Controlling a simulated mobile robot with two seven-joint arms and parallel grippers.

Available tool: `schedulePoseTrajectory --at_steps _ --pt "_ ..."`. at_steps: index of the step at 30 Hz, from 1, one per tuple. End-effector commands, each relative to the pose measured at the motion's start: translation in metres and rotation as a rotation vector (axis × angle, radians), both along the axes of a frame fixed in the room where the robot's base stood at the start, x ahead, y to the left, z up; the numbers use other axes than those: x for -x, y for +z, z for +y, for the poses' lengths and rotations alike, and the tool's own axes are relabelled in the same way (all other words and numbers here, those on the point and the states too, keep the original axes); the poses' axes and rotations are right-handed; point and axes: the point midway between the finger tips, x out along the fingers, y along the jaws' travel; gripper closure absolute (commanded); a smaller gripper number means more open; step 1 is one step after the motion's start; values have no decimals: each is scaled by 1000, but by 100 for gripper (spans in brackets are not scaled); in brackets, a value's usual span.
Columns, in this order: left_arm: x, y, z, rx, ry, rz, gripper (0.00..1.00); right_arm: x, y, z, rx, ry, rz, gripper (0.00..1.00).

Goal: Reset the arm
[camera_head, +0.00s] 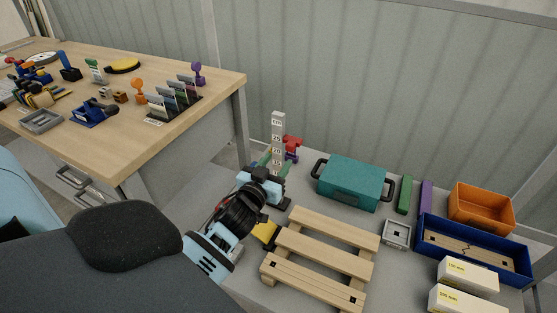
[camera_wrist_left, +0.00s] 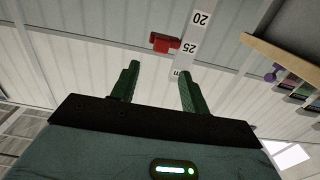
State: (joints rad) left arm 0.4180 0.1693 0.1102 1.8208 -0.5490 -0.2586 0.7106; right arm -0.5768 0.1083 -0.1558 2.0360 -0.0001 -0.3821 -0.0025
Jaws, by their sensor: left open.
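My left arm (camera_head: 225,225) reaches in from the lower left over the grey surface. Its gripper (camera_head: 272,163) is beside the white measuring post (camera_head: 278,127) and partly covers its lower part. In the left wrist view the two green fingers of the left gripper (camera_wrist_left: 159,82) stand wide apart with nothing between them. The numbered post (camera_wrist_left: 190,45) and a red piece (camera_wrist_left: 165,43) show beyond the fingertips. Whether the fingers touch the post cannot be told. My right gripper is not in view.
A wooden pallet (camera_head: 325,243), teal case (camera_head: 352,183), blue tray (camera_head: 430,222), orange bin (camera_head: 482,208) and white boxes (camera_head: 467,278) occupy the surface right of the arm. A cluttered wooden workbench (camera_head: 185,130) stands at left. A ribbed wall (camera_head: 400,90) closes the back.

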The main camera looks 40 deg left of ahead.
Motion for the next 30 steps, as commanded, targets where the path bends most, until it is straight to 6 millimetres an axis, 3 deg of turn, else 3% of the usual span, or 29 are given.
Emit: schedulePoseTrajectory --at_steps 15,19,23,30 --pt "1 -1 0 0 -1 3 55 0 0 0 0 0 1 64" --pt "14 -14 -8 -3 -15 48 55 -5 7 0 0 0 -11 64" --pt "50 -44 -28 -8 -56 157 55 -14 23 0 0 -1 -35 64" --pt "150 -98 -78 -8 -165 404 55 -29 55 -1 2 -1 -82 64"
